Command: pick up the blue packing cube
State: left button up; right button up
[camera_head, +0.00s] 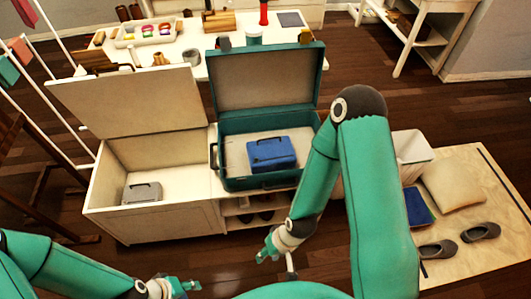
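The blue packing cube (272,153) lies inside the open teal suitcase (223,168), on its pale lining, with a handle on top. The suitcase lid (265,82) stands up behind it. My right gripper (266,252) is in front of the suitcase and below the cube in the picture, apart from it and with nothing seen in it. My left gripper (186,287) is low at the bottom edge, well away from the cube, also with nothing seen in it. Both grippers are too small to tell how far their fingers are apart.
An open white chest (160,221) stands left of the suitcase, with a grey case (142,192) inside. A white table (195,38) with small items is behind. A drying rack (60,110) stands at left. A mat (480,185) with a cushion (453,184) and shoes lies at right.

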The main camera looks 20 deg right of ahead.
aim_at(274, 154)
jog(key=i, duration=0.9)
jog(key=z, duration=0.05)
